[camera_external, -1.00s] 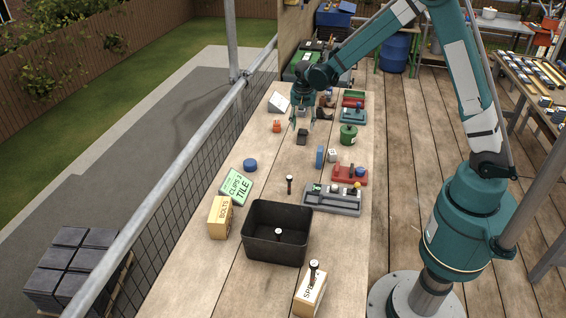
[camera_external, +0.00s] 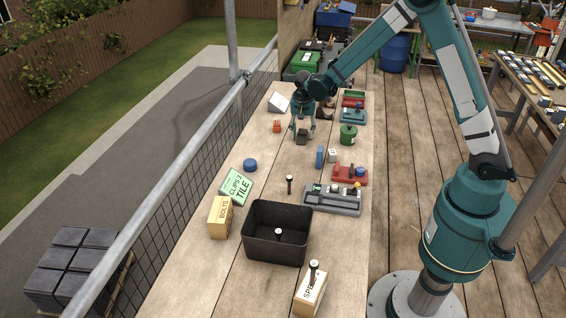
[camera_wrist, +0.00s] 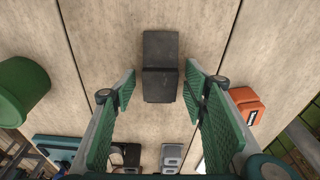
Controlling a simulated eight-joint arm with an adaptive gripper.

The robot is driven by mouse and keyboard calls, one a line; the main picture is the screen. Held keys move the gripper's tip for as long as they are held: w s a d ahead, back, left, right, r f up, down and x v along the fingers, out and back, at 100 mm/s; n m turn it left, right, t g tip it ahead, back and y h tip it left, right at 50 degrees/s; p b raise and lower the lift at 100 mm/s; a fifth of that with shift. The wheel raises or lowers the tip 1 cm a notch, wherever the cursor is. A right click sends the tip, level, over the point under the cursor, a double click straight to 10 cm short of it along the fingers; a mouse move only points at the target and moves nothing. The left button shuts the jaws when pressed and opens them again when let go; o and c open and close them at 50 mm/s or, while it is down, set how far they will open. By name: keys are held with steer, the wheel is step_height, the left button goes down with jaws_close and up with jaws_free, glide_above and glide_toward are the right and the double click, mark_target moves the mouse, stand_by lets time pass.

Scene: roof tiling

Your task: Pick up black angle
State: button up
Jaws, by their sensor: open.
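The black angle (camera_wrist: 160,52) lies on the wooden bench top, dark, with a visible fold line across it. In the wrist view it sits at the upper middle, between and just beyond the fingertips of my gripper (camera_wrist: 157,85). The fingers are spread, with bare wood showing on both sides of the angle. In the external view the black angle (camera_external: 302,137) is small and sits right below my gripper (camera_external: 303,135), partly framed by its fingers.
An orange-red item (camera_wrist: 246,105) lies right of the fingers in the wrist view, and a green round container (camera_wrist: 20,88) stands left. In the external view a black bin (camera_external: 262,255), a bolts box (camera_external: 220,217) and a grey tray (camera_external: 333,205) stand nearer on the bench (camera_external: 200,275).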

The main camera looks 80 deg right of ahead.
mark_target(303, 131)
steer(key=c, duration=0.9)
steer(key=shift+r, duration=0.1)
steer(key=shift+r+p, duration=0.5)
steer(key=shift+r, duration=4.4)
